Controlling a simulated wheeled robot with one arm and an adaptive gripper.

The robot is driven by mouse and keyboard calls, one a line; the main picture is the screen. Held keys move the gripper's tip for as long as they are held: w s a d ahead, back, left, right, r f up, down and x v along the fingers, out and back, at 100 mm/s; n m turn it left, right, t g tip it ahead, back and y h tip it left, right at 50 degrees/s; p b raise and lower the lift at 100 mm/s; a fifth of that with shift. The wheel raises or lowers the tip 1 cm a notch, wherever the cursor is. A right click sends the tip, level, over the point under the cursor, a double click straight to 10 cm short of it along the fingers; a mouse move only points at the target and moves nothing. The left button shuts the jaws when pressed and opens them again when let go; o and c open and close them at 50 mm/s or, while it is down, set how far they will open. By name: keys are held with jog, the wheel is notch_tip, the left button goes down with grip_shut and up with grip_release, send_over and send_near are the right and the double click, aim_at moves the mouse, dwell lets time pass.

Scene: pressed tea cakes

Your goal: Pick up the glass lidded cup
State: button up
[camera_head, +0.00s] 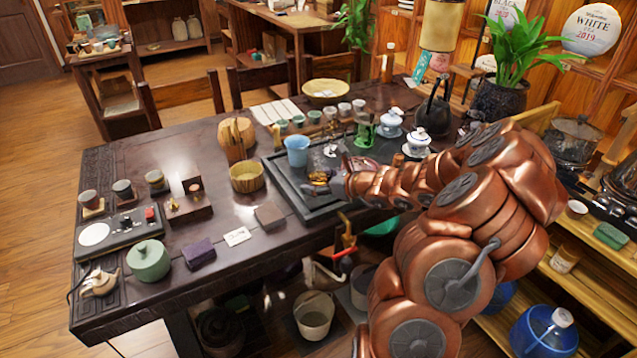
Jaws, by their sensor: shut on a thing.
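My gripper (345,179) is over the dark tea tray (296,194) in the middle of the table, at the end of my copper-coloured arm. Its fingers are small and partly hidden by the arm. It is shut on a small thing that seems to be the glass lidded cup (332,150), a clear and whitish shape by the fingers. Its outline is hard to make out, and I cannot tell whether it touches the tray.
White-and-blue lidded cups (390,124) and a green glass vessel (365,131) stand behind my gripper. A blue cup (297,150) stands to its left, and a small yellow-and-dark figure (320,177) close by. A dark kettle (433,113) stands behind right.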

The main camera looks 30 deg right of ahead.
aim_at(327, 180)
jog(key=shift+f, duration=0.2)
grip_shut()
jog(key=shift+r, duration=0.15)
jog(key=shift+r, duration=1.75)
jog(key=s, duration=0.2)
jog(key=s+d, duration=0.1)
jog(key=s, duration=0.3)
jog(key=shift+s+d+r, duration=0.25)
jog(key=shift+s, duration=0.15)
jog(key=s+d, duration=0.1)
jog(key=s, duration=0.7)
jog(key=shift+s+d+r+b, duration=0.2)
jog(key=shift+s+r+b, duration=0.1)
jog(key=shift+s+r, duration=0.1)
jog(key=shift+s, duration=0.1)
